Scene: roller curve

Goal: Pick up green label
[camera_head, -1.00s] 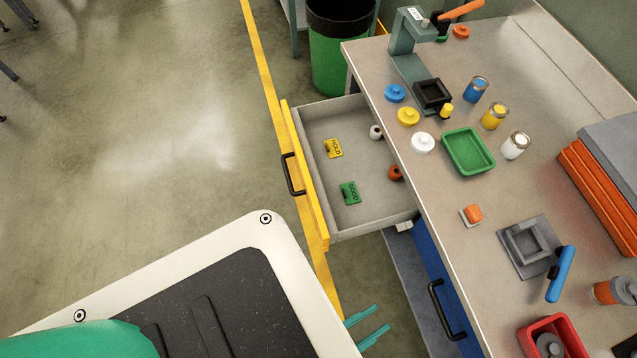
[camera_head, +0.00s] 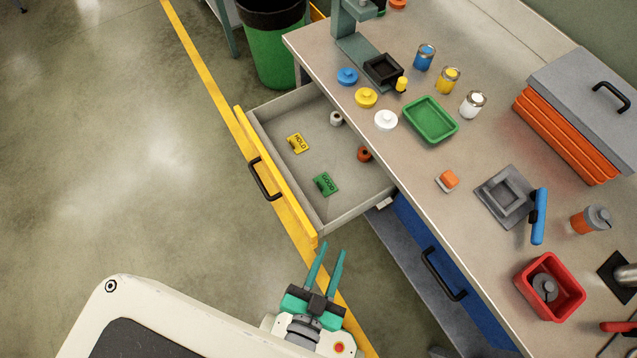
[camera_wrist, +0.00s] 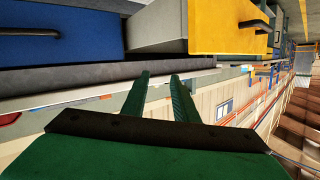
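The green label (camera_head: 325,184), printed GOOD, lies flat in the open yellow-fronted drawer (camera_head: 233,125), near its front corner closest to me. A yellow label (camera_head: 297,143) printed HOLD lies farther back in the same drawer. My gripper (camera_head: 332,248) is outside the drawer, just below its near corner in the head view. Its two teal fingers are apart with nothing between them. In the wrist view, my gripper (camera_wrist: 160,77) also shows spread, empty fingers, with the yellow drawer front (camera_wrist: 225,28) ahead; the green label is not visible there.
A white spool (camera_head: 336,118) and a red-brown one (camera_head: 365,154) lie in the drawer. The workbench (camera_head: 432,185) stands right, with a green tray (camera_head: 455,133), jars, and a red bin (camera_head: 525,288). A blue drawer (camera_head: 452,275) below is closed. Floor at left is clear.

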